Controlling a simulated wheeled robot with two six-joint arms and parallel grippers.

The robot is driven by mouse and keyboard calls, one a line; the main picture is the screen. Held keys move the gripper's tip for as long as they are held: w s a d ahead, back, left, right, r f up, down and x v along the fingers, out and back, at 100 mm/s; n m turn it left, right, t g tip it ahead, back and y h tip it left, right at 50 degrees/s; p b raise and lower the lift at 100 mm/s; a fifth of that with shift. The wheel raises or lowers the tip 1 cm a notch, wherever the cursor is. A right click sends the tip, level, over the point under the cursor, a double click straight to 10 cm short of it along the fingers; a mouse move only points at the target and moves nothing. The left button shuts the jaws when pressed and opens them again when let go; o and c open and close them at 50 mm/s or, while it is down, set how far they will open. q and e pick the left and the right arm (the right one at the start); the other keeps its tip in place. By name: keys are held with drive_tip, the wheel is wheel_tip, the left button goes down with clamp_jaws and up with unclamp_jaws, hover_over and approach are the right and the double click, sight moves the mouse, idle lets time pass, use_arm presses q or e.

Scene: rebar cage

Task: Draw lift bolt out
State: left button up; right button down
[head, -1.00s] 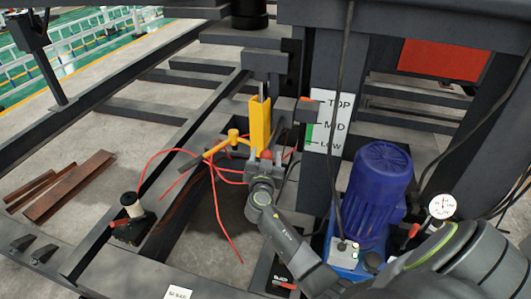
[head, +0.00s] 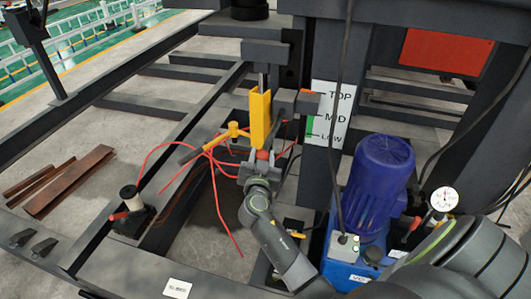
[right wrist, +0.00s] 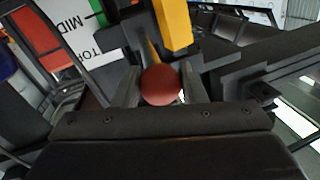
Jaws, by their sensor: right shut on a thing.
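A red ball knob (head: 263,155), seemingly the end of the lift bolt, sits just below the yellow bracket (head: 260,118) on the dark post. My right gripper (head: 261,163) is shut on the knob, its fingers on either side. In the right wrist view the knob (right wrist: 160,84) shows between the two fingers, with the yellow bracket (right wrist: 173,25) behind it. The bolt's shaft is mostly hidden behind the knob, so I cannot tell how far out it is. My left gripper is not in view.
A yellow T-shaped handle (head: 232,131) and loose red cords (head: 214,165) are left of the gripper. A TOP/MID/LOW scale plate (head: 332,112) and a blue motor (head: 380,185) stand to the right. Dark frame beams surround an open floor gap.

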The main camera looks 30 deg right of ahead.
drive_tip(key=shift+s+a+f, duration=0.1)
drive_tip(key=shift+s+a, duration=0.15)
drive_tip(key=shift+a, duration=0.05)
drive_tip(key=c, duration=1.3)
unclamp_jaws()
drive_tip(key=shift+c, duration=0.2)
drive_tip(key=o, duration=0.4)
drive_tip(key=shift+a, duration=0.15)
